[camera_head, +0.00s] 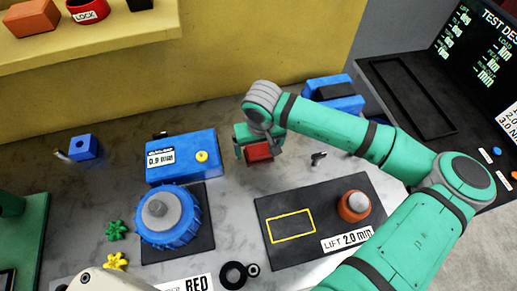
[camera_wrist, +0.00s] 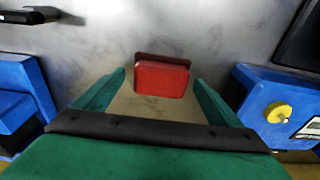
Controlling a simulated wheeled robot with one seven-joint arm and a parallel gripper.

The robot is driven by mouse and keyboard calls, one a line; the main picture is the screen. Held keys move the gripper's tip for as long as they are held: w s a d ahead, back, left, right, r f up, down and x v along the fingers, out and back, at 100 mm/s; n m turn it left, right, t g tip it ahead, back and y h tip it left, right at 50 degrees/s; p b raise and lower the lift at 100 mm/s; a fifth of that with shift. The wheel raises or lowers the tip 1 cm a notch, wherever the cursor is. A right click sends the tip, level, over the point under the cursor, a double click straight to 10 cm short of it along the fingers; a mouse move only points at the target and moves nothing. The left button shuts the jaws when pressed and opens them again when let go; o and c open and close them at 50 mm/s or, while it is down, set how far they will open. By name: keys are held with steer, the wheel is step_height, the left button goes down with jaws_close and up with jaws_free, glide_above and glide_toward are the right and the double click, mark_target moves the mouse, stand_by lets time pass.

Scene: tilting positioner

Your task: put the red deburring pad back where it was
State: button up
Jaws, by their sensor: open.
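The red deburring pad (camera_head: 259,152) is a small red block with a darker back edge, near the middle of the grey table in the head view. In the wrist view the red pad (camera_wrist: 161,79) lies between and slightly beyond my two green fingertips, with a gap on each side. My gripper (camera_head: 257,143) is open and points down over the pad, not closed on it. A yellow outlined rectangle (camera_head: 291,225) on a dark mat (camera_head: 272,207) is empty. Whether the pad touches the table is hard to tell.
A blue gauge box (camera_head: 182,157) stands left of my gripper, and a blue ribbed knob (camera_head: 168,232) sits in front of it. An orange-based grey knob (camera_head: 354,205) is on the dark mat. Another blue block (camera_head: 333,90) stands behind my arm. A yellow shelf (camera_head: 110,35) is at the back.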

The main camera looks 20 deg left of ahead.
mark_target(260, 153)
step_height(260, 153, up, 11)
steer(key=s, duration=0.1)
steer(key=shift+d, duration=0.35)
stand_by(0.3)
